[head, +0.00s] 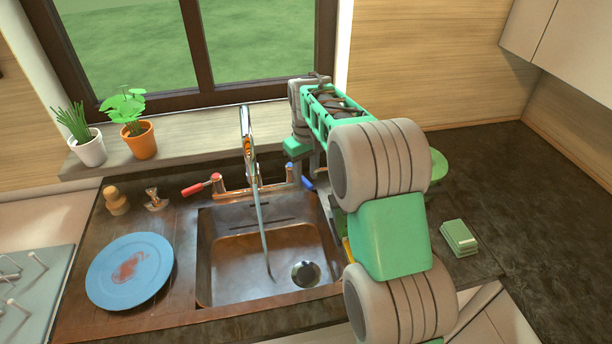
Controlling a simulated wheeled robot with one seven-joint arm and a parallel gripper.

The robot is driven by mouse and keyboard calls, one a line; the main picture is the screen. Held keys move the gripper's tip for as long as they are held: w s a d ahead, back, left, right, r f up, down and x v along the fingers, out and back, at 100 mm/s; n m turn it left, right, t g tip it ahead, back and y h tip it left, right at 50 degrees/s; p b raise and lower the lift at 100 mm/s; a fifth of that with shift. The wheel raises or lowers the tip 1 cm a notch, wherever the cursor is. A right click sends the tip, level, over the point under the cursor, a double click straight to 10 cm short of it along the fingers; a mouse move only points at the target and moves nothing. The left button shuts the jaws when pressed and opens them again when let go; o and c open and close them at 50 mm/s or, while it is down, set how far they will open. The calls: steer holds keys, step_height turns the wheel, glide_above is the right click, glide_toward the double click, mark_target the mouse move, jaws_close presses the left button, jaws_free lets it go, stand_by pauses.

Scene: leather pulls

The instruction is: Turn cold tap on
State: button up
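The copper-coloured tap (250,150) stands behind the sink with its spout over the basin. A thin bluish stream (264,235) runs from the spout down into the basin. The cold tap's blue handle (308,183) is at the right of the tap base and points down to the right. The hot tap's red handle (196,188) points out to the left. My gripper (302,155) is just above and beside the blue handle, pointing down. My arm partly hides it. Whether its fingers touch the handle, and how wide they are, I cannot tell.
The sink (235,295) has a dark drain (305,274). A blue plate (105,283) lies on the left counter. Two potted plants (139,141) (87,150) stand on the windowsill. A green sponge (459,238) lies to the right. The far-right counter is clear.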

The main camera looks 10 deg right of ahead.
steer(key=shift+f, duration=0.7)
steer(key=shift+c, duration=0.5)
jaws_close()
stand_by(0.4)
